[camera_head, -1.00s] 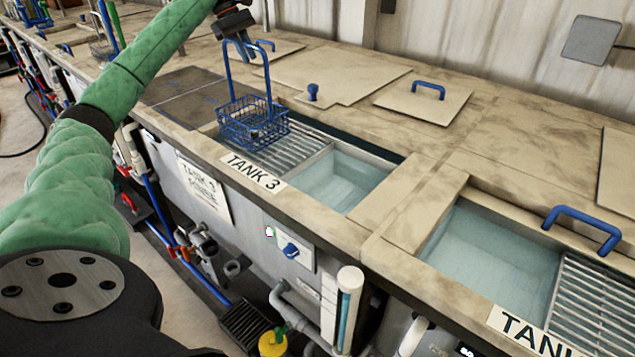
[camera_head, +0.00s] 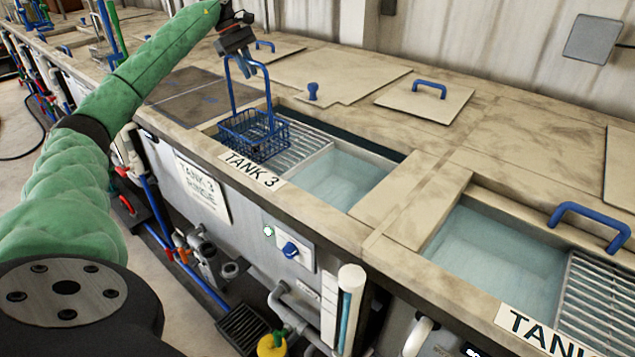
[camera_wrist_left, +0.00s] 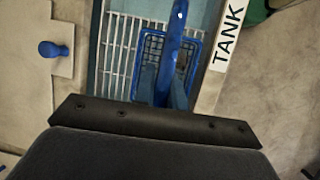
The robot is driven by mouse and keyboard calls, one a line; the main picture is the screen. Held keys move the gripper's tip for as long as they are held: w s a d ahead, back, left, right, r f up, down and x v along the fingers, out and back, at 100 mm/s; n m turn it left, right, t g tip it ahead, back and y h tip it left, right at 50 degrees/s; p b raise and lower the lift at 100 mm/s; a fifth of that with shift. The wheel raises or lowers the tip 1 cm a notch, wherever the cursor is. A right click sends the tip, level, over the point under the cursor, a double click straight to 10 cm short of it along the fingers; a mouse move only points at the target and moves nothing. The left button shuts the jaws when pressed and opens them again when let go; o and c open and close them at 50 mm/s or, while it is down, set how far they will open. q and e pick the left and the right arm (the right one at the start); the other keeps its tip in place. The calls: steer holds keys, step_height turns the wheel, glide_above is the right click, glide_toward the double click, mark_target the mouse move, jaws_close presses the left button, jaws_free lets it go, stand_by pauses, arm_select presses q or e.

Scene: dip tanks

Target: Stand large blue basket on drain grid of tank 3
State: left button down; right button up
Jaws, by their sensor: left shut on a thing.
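The large blue basket (camera_head: 254,138) is a wire basket with a tall blue handle. It is at the drain grid (camera_head: 300,146) of tank 3 (camera_head: 345,178), over the grid's left part near the front rim. I cannot tell whether its base touches the bars. My left gripper (camera_head: 243,66) is shut on the top of the handle. In the left wrist view the basket (camera_wrist_left: 153,48) lies below the gripper (camera_wrist_left: 165,95), with the grid (camera_wrist_left: 119,42) beside it. My right gripper is not in view.
The tank 3 label (camera_head: 252,170) is on the front rim. A flat lid with a blue knob (camera_head: 313,91) and a lid with a blue handle (camera_head: 428,88) lie behind. Another tank (camera_head: 495,262) with its own grid is at the right.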

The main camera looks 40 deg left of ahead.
arm_select(q)
steer(key=shift+f, duration=0.35)
steer(key=shift+f+b, duration=0.4)
steer(key=shift+f, duration=0.15)
stand_by(0.3)
steer(key=c, duration=1.4)
jaws_free()
steer(key=shift+o, duration=0.2)
steer(key=b+v, duration=0.1)
steer(key=v, duration=0.4)
steer(key=shift+a+r+b, duration=0.1)
steer(key=shift+r+b, duration=0.2)
steer(key=shift+b, duration=0.05)
steer(key=shift+v, duration=1.1)
steer(key=shift+s+f, duration=0.1)
